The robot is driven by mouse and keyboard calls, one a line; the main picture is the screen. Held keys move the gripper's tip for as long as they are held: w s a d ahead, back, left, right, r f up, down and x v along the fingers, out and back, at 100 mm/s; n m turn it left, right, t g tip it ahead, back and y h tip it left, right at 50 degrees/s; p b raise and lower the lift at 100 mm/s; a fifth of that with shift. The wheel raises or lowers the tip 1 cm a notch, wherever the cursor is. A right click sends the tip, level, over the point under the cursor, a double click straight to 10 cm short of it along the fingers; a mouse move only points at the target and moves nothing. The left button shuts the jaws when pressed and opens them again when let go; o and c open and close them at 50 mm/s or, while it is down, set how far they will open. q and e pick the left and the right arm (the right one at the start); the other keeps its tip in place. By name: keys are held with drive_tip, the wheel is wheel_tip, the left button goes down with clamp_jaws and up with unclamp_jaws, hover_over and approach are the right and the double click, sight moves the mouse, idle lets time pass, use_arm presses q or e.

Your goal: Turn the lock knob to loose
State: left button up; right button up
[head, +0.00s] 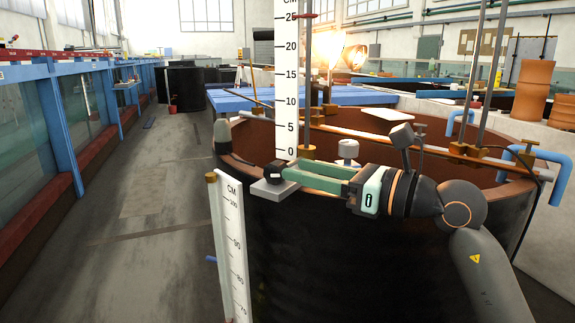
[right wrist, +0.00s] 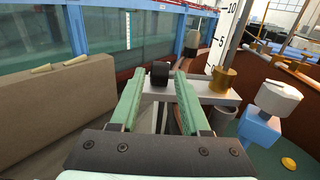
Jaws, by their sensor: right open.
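The lock knob (head: 278,169) is a small black knob on a pale grey bar (head: 268,188) at the tank's near rim. In the right wrist view the knob (right wrist: 160,73) shows between the tips of my green fingers, with a narrow gap on each side. My right gripper (head: 291,170) is open, reaching in from the right along the rim with its tips at the knob. I cannot tell whether a finger touches it. No mark for loose or tight is readable. My left gripper is not in view.
A white upright scale (head: 287,70) with a brass foot (head: 308,153) stands close behind the knob. Another scale (head: 233,240) leans in front of the dark round tank (head: 370,260). A white-topped fitting (head: 348,150) is behind my fingers.

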sight(281, 166)
drive_tip(key=shift+x, duration=1.9)
clamp_jaws()
